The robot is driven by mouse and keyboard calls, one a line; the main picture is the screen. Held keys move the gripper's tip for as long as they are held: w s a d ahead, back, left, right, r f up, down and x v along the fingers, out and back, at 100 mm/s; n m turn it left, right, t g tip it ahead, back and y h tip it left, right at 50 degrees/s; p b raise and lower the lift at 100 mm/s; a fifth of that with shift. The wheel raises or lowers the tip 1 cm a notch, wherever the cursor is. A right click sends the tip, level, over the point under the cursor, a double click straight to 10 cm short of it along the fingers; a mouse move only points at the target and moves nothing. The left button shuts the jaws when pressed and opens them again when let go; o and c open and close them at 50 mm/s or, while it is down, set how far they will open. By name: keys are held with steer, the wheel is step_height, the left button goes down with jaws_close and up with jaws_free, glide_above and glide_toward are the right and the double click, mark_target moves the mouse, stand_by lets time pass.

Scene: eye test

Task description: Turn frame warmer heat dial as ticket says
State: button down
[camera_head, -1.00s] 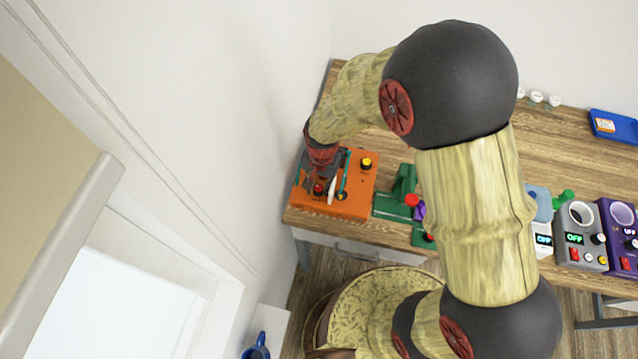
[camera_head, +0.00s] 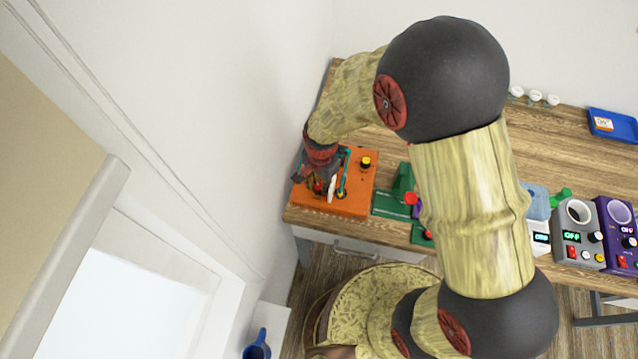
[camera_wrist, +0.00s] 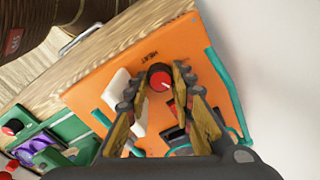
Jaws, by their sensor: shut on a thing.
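The orange frame warmer (camera_head: 357,198) lies at the left end of the wooden table, and it fills the middle of the wrist view (camera_wrist: 100,92). A red dial with a white pointer mark (camera_wrist: 160,81) sits on it beside the printed word HEAT. My gripper (camera_wrist: 158,88) is shut on this dial, with one finger on each side. In the head view my gripper (camera_head: 319,186) is over the warmer's near left part and hides most of the dial. A white lever (camera_wrist: 118,90) stands beside the dial. A small card (camera_head: 603,124) lies at the far right; its writing is unreadable.
Teal rails (camera_wrist: 229,90) run along the warmer's sides. A yellow knob (camera_head: 365,161) is on its far part. Green devices (camera_head: 391,203) stand to the right. Grey (camera_head: 577,250) and purple (camera_head: 612,215) units are farther right. The blue tray (camera_head: 630,132) holds the card. The wall is close on the left.

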mark_target(320, 187)
steer(key=c, duration=1.6)
jaws_free()
steer(key=shift+o, duration=0.3)
step_height(320, 187, up, 12)
steer(key=shift+s, duration=0.15)
steer(key=shift+d, duration=0.1)
